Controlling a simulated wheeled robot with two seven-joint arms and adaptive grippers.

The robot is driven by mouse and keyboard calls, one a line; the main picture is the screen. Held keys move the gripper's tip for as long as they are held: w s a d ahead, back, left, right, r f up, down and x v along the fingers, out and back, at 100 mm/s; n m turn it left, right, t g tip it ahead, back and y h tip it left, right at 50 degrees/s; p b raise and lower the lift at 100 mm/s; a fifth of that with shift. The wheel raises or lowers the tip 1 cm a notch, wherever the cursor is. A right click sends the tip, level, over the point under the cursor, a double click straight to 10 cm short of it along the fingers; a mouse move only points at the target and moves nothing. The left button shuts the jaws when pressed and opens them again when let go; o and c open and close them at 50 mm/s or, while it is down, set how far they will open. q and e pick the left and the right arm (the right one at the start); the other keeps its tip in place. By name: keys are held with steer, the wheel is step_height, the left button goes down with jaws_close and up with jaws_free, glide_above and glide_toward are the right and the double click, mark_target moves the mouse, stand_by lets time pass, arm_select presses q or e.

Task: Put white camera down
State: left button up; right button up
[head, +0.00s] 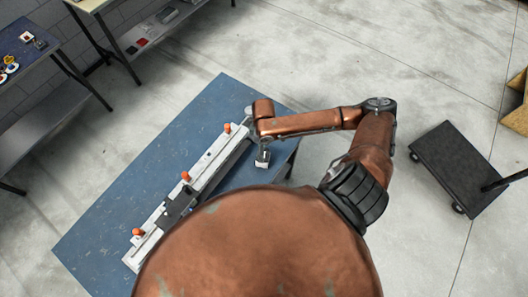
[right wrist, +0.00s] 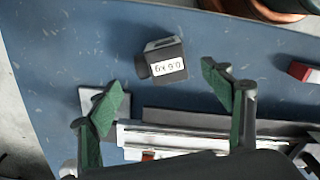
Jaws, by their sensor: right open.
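A small boxy camera (right wrist: 164,62) rests on the blue table top (right wrist: 75,60) in the right wrist view. Its body is dark grey with a white label on the near face. In the head view a small white-and-dark block (head: 262,158), which looks like the same camera, sits beside the long rail. My right gripper (right wrist: 163,82) is open, with its green-padded fingers spread apart. The camera lies just beyond and between the fingertips, with visible gaps on both sides. In the head view my right arm hides the fingers. My left gripper is not in view.
A long grey rail (head: 208,165) with orange knobs runs along the blue table; it lies under the fingers in the right wrist view (right wrist: 190,142). A black trolley (head: 455,165) stands at the right. Other tables (head: 25,55) stand at the upper left. Blue table left of the rail is clear.

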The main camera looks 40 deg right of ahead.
step_height(320, 180, up, 6)
steer(key=shift+r, duration=0.15)
stand_by(0.3)
